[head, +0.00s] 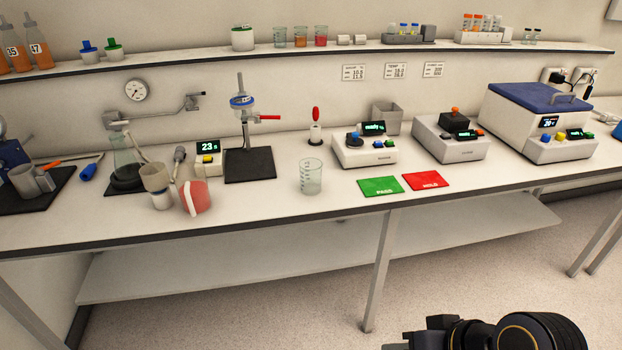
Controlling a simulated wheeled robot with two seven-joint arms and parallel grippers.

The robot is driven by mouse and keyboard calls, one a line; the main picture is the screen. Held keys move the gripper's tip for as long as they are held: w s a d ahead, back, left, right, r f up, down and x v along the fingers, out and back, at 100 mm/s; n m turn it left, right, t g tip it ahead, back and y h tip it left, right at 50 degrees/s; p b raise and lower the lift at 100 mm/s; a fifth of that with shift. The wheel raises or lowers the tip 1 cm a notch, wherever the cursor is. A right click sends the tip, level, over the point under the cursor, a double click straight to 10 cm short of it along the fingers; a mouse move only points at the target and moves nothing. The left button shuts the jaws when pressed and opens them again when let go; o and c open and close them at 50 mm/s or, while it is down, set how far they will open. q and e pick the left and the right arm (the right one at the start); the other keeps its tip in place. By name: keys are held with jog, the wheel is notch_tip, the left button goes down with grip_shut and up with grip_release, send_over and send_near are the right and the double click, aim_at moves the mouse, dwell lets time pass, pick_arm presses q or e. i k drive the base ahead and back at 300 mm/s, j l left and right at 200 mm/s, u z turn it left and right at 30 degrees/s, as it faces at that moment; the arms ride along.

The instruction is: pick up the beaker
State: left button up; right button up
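A clear glass beaker (311,177) with graduation marks stands upright on the white bench, near its front edge and left of the green mat. It looks empty and nothing touches it. Three more small beakers stand on the wall shelf: a greenish one (280,38), an orange one (300,38) and a red one (321,37). Part of my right arm shows at the bottom right, in front of the bench and far from the beaker; its gripper is cut off by the lower edge, so its fingers cannot be made out. My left gripper is out of view.
Green (380,187) and red (426,181) mats lie right of the beaker. A stand on a black base (250,165) is behind left; a red-handled tool (315,125) and a balance (364,150) are behind. Cups (155,180) stand left. Bench around the beaker is clear.

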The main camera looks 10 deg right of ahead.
aim_at(310, 168)
jog(key=i+j, duration=0.2)
jog(key=i, duration=0.25)
jog(key=i+j+z, duration=0.1)
jog(key=i, duration=0.4)
jog(key=i+j, duration=0.35)
jog(key=i+l+z, duration=0.05)
jog(key=i, duration=0.05)
